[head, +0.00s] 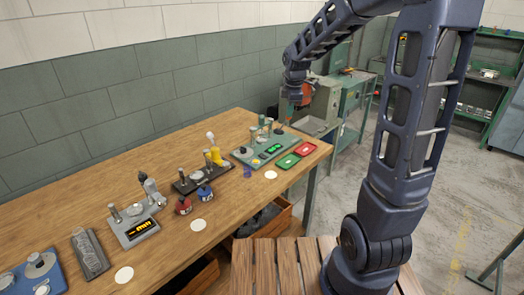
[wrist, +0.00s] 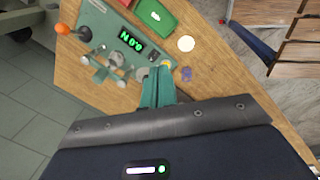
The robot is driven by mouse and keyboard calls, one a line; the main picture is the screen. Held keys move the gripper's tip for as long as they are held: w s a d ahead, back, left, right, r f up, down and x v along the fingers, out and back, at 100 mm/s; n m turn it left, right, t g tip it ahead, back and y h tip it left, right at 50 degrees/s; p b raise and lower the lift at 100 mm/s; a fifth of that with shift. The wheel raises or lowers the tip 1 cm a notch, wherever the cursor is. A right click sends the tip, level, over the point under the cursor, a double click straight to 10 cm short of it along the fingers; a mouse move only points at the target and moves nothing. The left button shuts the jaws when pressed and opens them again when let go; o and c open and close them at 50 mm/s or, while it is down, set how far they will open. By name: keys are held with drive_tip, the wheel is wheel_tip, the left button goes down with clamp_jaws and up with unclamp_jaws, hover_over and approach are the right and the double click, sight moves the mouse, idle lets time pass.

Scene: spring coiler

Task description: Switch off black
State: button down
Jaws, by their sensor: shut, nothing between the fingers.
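The black coiler (head: 187,186) stands on the wooden workbench in the head view, between a grey coiler with an orange display and a green one. It carries metal posts and a yellow part (head: 215,157). Its switch is too small to make out. It is not visible in the wrist view. My gripper (head: 294,97) is raised above and beyond the bench's far right end in the head view. In the wrist view my gripper (wrist: 160,72) is shut and empty, its teal fingers together in front of the green coiler (wrist: 112,30).
The grey coiler (head: 135,231) and a blue one (head: 40,275) stand nearer on the workbench (head: 100,190). Red and blue small pots (head: 183,206) sit before the black coiler. Green and red trays (head: 288,161) lie at the bench's right end. Several white discs mark the front edge.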

sight(262, 155)
drive_tip(key=w+a+f+n+g, duration=0.1)
drive_tip(key=w+a+f+n, duration=0.6)
drive_tip(key=w+a+f, duration=0.1)
wheel_tip(262, 155, down, 2)
drive_tip(key=shift+a+n, duration=0.3)
drive_tip(key=shift+a, duration=0.3)
drive_tip(key=f, duration=0.9)
drive_tip(key=w+a+f, duration=0.1)
drive_tip(key=f, duration=0.4)
drive_tip(key=shift+w+a, duration=0.1)
drive_tip(key=shift+f+g, duration=0.15)
drive_tip(key=shift+g, duration=0.15)
